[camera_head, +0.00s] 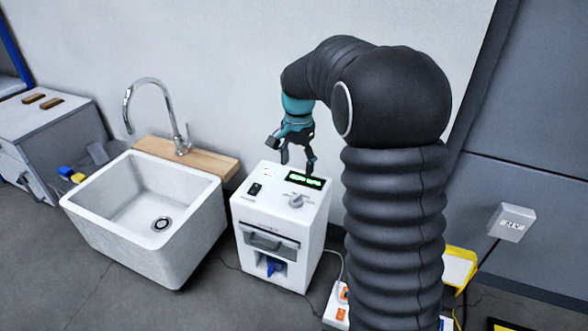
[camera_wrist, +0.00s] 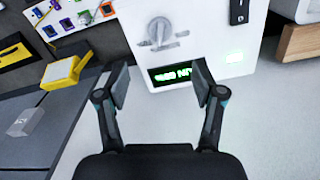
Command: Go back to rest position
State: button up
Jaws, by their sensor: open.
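My gripper (camera_head: 297,160) is open and empty, with its fingers pointing down above the back of a white machine (camera_head: 281,212). In the wrist view my gripper (camera_wrist: 160,85) shows two spread fingers with nothing between them. The white machine also shows in the wrist view (camera_wrist: 212,27), with its lit green display (camera_wrist: 172,75) and grey knob (camera_wrist: 159,32) just beyond the fingertips. I cannot tell whether a fingertip touches the machine. My black arm hides part of the wall and floor at the right.
A white sink (camera_head: 140,215) with a tall metal tap (camera_head: 155,103) stands left of the machine, a wooden board (camera_head: 195,158) behind it. A grey cabinet (camera_head: 45,130) is at far left. A power strip (camera_head: 338,309) and cables lie on the floor. A wall is close behind.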

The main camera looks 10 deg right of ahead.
dwell(0.3)
jog(key=s+r+n+t+p, duration=0.2)
jog(key=s+r+n, duration=0.1)
jog(key=s, duration=0.7)
jog(key=s+r+n+t+p, duration=0.1)
jog(key=s+r+n, duration=0.2)
jog(key=s, duration=0.7)
jog(key=s+r+n+t+p, duration=0.2)
jog(key=s+r, duration=0.4)
jog(key=s, duration=0.5)
jog(key=shift+r+n+t+p, duration=0.3)
jog(key=shift+r+n+p, duration=0.1)
jog(key=shift+n, duration=0.5)
jog(key=shift+w+a, duration=0.1)
jog(key=shift+w, duration=0.05)
